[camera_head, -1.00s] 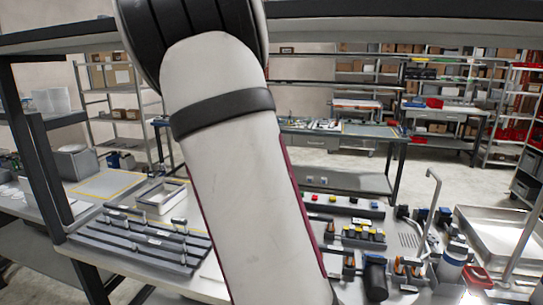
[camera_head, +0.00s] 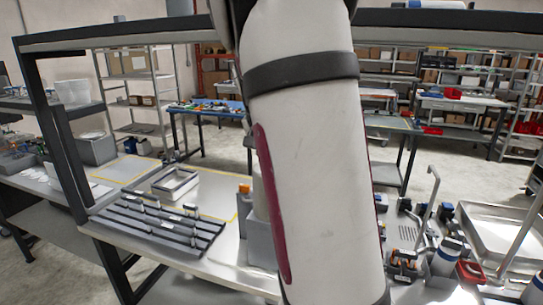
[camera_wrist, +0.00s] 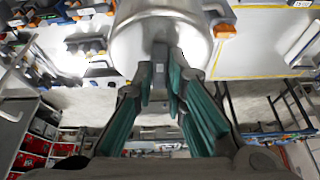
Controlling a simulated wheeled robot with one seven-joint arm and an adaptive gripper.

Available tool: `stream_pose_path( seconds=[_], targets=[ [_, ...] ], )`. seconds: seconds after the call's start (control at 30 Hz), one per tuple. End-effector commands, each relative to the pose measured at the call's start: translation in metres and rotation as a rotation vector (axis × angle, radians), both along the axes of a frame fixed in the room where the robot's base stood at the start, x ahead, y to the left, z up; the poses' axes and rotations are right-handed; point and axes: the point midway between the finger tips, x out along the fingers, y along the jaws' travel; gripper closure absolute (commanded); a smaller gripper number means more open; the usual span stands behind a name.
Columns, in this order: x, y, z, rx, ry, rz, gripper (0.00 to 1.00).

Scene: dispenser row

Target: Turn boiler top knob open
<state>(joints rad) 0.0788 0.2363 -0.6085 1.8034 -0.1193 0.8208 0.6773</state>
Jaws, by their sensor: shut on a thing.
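The boiler is a shiny metal cylinder (camera_wrist: 128,45) at the top middle of the wrist view. A small grey part, which looks like its knob (camera_wrist: 160,62), stands out from it toward my gripper (camera_wrist: 161,88). My gripper's teal-lined fingers are close together around this part and shut on it. The fingers partly hide the knob, so how far it is turned cannot be told. In the head view my arm covers the gripper and the knob. Only a grey body (camera_head: 259,240) with an orange piece (camera_head: 244,188) shows beside the arm, likely part of the boiler.
A dark slotted rack (camera_head: 160,225) and a metal tray (camera_head: 175,184) lie on the bench left of my arm. Tools, a red-topped container (camera_head: 470,272) and a large metal tray (camera_head: 490,232) are on the right. A shelf frame (camera_head: 55,150) stands at the left.

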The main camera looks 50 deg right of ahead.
Motion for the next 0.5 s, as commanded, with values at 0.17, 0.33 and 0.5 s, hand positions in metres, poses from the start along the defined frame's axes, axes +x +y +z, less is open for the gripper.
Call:
stream_pose_path(
  seconds=[0.17,0.33,0.5],
  targets=[
    [-0.0017,-0.0003,-0.001,0.002,0.002,0.061,1.0],
    [-0.0011,0.0001,-0.0013,0.002,0.003,0.092,1.0],
    [-0.0009,0.0001,-0.0014,0.002,0.004,0.102,1.0]
  ],
)
